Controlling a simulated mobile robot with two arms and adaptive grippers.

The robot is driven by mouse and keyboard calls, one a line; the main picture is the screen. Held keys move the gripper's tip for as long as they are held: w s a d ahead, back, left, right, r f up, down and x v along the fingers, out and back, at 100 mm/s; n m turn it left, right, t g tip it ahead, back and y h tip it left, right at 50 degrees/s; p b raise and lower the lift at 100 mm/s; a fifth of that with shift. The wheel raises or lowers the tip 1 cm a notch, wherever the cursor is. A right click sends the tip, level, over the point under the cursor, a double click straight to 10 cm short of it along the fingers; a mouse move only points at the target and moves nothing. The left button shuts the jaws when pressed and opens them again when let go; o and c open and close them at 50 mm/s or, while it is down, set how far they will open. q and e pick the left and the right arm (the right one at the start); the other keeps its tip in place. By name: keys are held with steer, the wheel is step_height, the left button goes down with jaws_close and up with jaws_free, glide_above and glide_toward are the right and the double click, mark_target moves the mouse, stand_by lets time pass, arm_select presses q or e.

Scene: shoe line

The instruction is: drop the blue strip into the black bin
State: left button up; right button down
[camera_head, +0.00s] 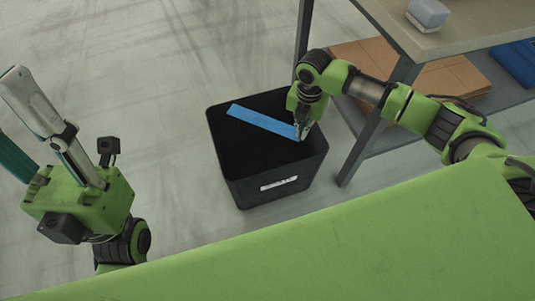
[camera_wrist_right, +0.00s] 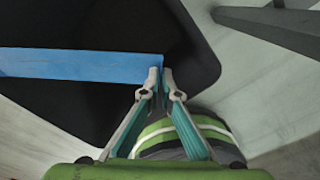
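The blue strip (camera_head: 262,122) is long and flat and lies over the opening of the black bin (camera_head: 250,188) in the head view. My right gripper (camera_head: 302,132) is at the strip's right end, over the bin's right side. In the right wrist view the fingertips (camera_wrist_right: 161,76) are close together on the end of the strip (camera_wrist_right: 80,66), with the dark bin interior (camera_wrist_right: 90,105) below it.
A table or shelf unit (camera_head: 455,30) stands at the right, with a grey object (camera_head: 428,13) on top and cardboard (camera_head: 450,80) on its lower shelf. Its leg (camera_head: 375,130) is close to the bin's right side. The floor left of the bin is clear.

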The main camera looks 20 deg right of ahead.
steer(key=c, duration=2.2)
jaws_free()
steer(key=shift+r, duration=0.15)
step_height(320, 180, up, 12)
steer(key=shift+f, duration=0.1)
